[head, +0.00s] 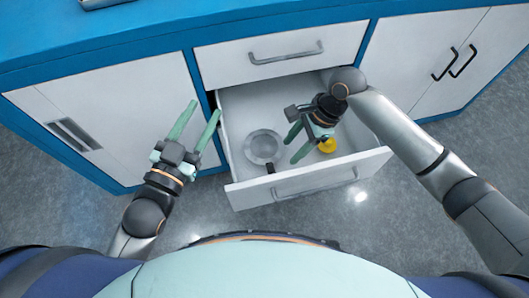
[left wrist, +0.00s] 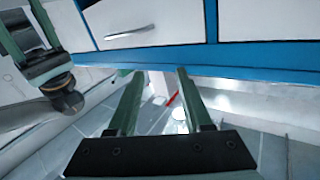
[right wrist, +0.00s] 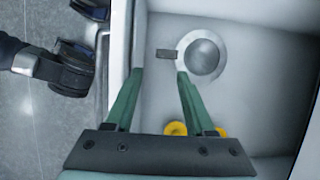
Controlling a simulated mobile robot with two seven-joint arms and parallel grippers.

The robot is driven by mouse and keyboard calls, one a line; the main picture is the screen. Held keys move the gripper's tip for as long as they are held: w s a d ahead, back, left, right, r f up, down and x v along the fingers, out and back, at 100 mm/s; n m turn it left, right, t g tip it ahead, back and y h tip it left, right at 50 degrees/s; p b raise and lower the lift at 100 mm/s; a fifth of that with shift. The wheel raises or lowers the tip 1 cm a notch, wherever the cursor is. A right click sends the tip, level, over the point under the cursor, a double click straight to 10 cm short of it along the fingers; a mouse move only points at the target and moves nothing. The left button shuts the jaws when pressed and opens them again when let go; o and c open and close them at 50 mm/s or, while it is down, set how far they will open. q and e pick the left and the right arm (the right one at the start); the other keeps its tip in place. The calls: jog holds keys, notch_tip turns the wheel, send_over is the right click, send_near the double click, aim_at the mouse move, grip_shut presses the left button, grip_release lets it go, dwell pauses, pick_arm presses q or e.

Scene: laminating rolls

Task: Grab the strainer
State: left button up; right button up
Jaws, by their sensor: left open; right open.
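The strainer (head: 262,147) lies in the open drawer, a round grey bowl with a wide rim and a short dark handle toward the drawer front. It also shows in the right wrist view (right wrist: 203,57), with its handle pointing left, just beyond the fingertips. My right gripper (head: 292,150) is open and empty over the drawer, to the right of the strainer and apart from it. My left gripper (head: 205,108) is open and empty, outside the drawer to its left, in front of the cabinet.
The open drawer (head: 311,184) has raised walls around the strainer. A yellow object (head: 327,146) lies in it under my right gripper, partly hidden in the right wrist view. A closed drawer (head: 282,55) is above. Cabinet doors flank both. The floor in front is clear.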

aim_at(273, 169)
jog(key=b+x, duration=0.3)
jog(key=x, duration=0.4)
jog(key=shift+a+f, duration=0.1)
jog(key=shift+f, duration=0.1)
jog(key=b+x, duration=0.2)
jog(key=x, duration=0.1)
jog(key=b+x, duration=0.1)
jog(key=shift+w+f, duration=0.2)
jog(key=shift+f, duration=0.2)
pick_arm(q)
jog(key=s+r+m+t+h, duration=0.1)
jog(key=s+r+m+h, duration=0.1)
jog(key=r, duration=0.3)
jog(key=s+d+r+m+t+h, duration=0.1)
jog(key=s+r+m+t+h, duration=0.1)
jog(key=r+m+h, duration=0.1)
jog(key=s+d+r+m+t+h, duration=0.1)
jog(key=s+r+m+h, duration=0.1)
jog(key=r+h, duration=0.3)
notch_tip(273, 169, up, 3)
jog(key=shift+s+f+m+t, duration=0.1)
jog(key=shift+s+m+t, duration=0.25)
jog(key=shift+s, duration=0.25)
pick_arm(e)
jog(key=shift+a, duration=0.1)
jog(key=shift+c, duration=0.4)
grip_shut()
